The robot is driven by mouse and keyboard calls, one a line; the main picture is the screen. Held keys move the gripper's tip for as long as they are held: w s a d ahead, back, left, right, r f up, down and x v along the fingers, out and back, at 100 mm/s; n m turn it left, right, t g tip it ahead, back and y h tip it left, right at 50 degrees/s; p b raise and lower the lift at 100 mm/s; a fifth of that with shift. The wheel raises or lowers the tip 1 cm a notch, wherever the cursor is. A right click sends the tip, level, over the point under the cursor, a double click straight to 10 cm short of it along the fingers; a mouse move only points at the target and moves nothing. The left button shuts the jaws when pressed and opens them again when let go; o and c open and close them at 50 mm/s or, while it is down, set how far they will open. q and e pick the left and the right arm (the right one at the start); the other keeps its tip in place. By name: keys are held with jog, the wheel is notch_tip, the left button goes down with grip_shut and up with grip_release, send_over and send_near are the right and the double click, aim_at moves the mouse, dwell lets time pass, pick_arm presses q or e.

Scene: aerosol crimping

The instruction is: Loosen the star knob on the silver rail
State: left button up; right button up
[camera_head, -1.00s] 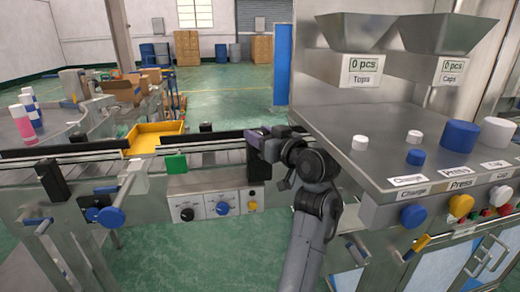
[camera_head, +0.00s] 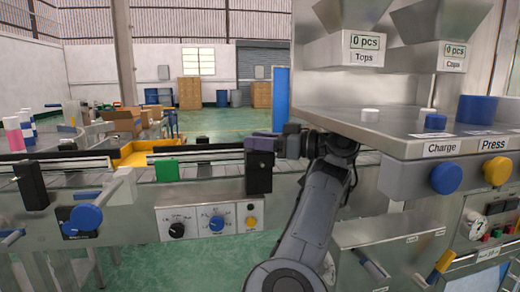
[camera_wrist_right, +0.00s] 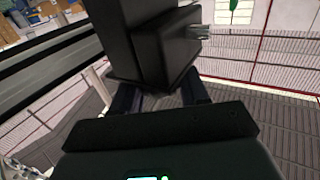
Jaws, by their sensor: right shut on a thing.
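My right gripper (camera_head: 262,142) is at the top of a black clamp block (camera_head: 258,176) on the silver rail (camera_head: 213,155), right of the green block. In the right wrist view, its two dark fingers (camera_wrist_right: 160,95) stand on either side of the near end of the black clamp (camera_wrist_right: 165,48), closed on a part there. I take this part to be the star knob, but its star shape is hidden by the fingers and clamp. The rail runs off to the left in that view (camera_wrist_right: 45,62). My left gripper is not in view.
A green block (camera_head: 167,170) and another black clamp (camera_head: 31,186) are further left along the conveyor. A control panel with dials (camera_head: 210,220) is below. The steel charging table (camera_head: 400,122) with caps and buttons stands close to my right arm.

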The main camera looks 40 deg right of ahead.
jog(key=shift+r+n+g+y, duration=0.2)
jog(key=shift+n+g+y, duration=0.3)
jog(key=shift+n+y, duration=0.15)
jog(key=shift+r+n+g+y, duration=0.2)
jog(key=shift+n+g+y, duration=0.35)
jog(key=shift+y, duration=0.5)
jog(key=o, duration=0.9)
jog(key=shift+o, duration=0.8)
jog(key=shift+f, duration=0.15)
